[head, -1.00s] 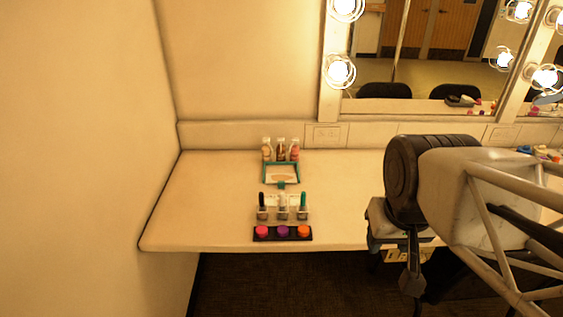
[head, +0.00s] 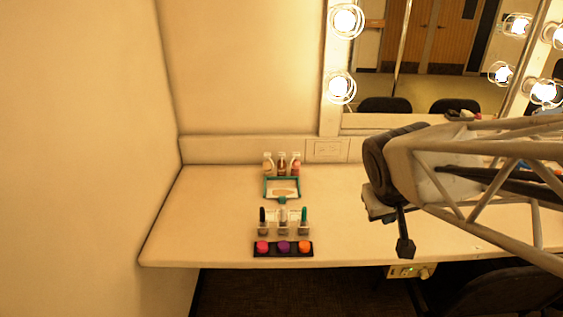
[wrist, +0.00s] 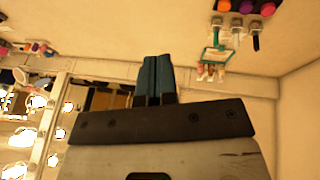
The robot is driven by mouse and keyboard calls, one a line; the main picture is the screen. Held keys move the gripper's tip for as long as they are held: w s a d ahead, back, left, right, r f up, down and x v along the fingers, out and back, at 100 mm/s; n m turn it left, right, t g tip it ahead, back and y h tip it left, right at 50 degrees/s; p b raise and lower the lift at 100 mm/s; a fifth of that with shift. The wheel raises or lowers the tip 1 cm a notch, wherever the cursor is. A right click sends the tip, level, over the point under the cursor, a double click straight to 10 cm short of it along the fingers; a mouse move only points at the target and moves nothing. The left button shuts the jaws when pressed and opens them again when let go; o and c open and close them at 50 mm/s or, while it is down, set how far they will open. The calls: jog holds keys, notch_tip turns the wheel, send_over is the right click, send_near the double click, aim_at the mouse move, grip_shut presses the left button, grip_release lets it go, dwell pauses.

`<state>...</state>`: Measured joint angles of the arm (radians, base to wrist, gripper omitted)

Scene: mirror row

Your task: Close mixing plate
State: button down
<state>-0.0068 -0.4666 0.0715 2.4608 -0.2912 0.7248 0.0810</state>
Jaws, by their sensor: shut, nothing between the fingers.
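The mixing plate (head: 267,188) is a small teal-edged square with a pale face and a tan smear on it. It lies on the counter, in front of several small bottles, and its face is uncovered. In the wrist view the plate (wrist: 215,56) appears upside down at the upper right. My gripper is shut and empty; its blue fingers (wrist: 157,60) stand together in the wrist view, left of the plate in that picture. In the head view my gripper is right of the plate and apart from it, with its fingers mostly hidden.
Three bottles (head: 281,164) stand behind the plate. A clear stand with three tubes (head: 283,222) and a black tray with three coloured pots (head: 283,249) are in front. A wall closes the left side. A mirror with bulbs (head: 341,87) is behind. Counter between plate and arm is clear.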

jog(key=w+a+f+n+t, duration=0.1)
jog(key=w+f+n+t, duration=0.15)
jog(key=w, duration=0.95)
jog(key=w+a+f+n+t, duration=0.2)
jog(key=w+f+n, duration=0.15)
jog(key=w, duration=0.85)
jog(key=w+a+f+n+y, duration=0.3)
jog(key=w+a+f+n, duration=0.2)
jog(key=w+f, duration=0.3)
jog(key=n+g+y, duration=0.3)
jog(key=n+y, duration=0.1)
jog(key=n, duration=0.1)
send_near(281, 203)
jog(key=v, duration=0.3)
jog(key=shift+s+a+r, duration=0.1)
jog(key=shift+s+r, duration=0.1)
jog(key=shift+r, duration=0.15)
jog(key=shift+f, duration=0.1)
jog(key=shift+x, duration=4.85)
jog(key=shift+w, duration=0.1)
